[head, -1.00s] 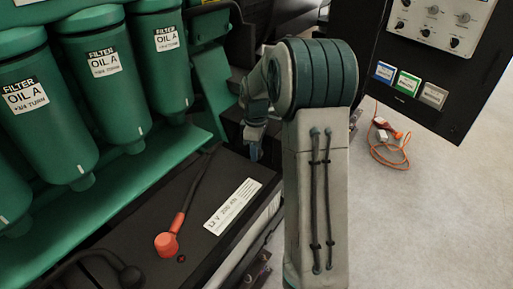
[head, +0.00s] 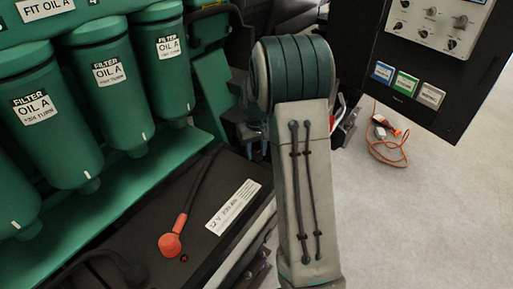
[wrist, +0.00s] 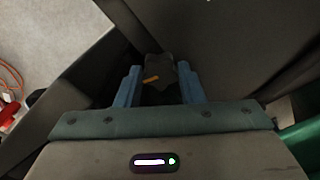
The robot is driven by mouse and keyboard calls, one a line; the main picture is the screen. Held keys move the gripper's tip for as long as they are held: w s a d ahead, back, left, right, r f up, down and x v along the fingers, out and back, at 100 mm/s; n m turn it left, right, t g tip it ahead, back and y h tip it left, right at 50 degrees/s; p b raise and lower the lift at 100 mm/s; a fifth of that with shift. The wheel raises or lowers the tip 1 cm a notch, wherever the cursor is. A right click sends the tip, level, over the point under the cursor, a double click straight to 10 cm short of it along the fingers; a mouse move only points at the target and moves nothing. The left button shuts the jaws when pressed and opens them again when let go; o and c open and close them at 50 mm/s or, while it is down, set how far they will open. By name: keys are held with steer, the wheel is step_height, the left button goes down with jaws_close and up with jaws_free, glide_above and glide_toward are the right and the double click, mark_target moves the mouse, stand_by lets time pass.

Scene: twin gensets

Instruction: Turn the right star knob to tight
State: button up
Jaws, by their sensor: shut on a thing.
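A dark star knob (wrist: 161,67) with an orange pointer mark shows in the wrist view, between the two blue fingers of my gripper (wrist: 159,76). The fingers are shut on the knob, one at each side. The orange mark lies nearly level in the picture, tilting up a little to the right. The lower part of the knob is in shadow. In the head view my arm hides the knob, and only a bit of my blue gripper (head: 252,133) shows left of the arm.
Green oil filters (head: 122,70) stand at the left, above a black battery (head: 150,215) with a red terminal cap (head: 170,245). A control panel (head: 430,50) hangs at the upper right. An orange cable (head: 387,150) lies on the open floor at the right.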

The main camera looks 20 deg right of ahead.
mark_target(256, 152)
steer(key=m+p, duration=0.1)
steer(key=m, duration=0.2)
steer(key=m+p, duration=0.1)
steer(key=m, duration=0.3)
steer(key=shift+w+r, duration=0.1)
steer(key=shift+r, duration=0.1)
steer(key=m+p, duration=0.1)
steer(key=m, duration=0.3)
steer(key=shift+m+p, duration=0.35)
steer(key=shift+m, duration=0.05)
steer(key=shift+m+p, duration=0.6)
steer(key=shift+m, duration=1)
steer(key=o, duration=0.9)
steer(key=shift+o, duration=0.5)
steer(key=shift+f, duration=0.1)
step_height(256, 152, up, 14)
steer(key=p, duration=0.1)
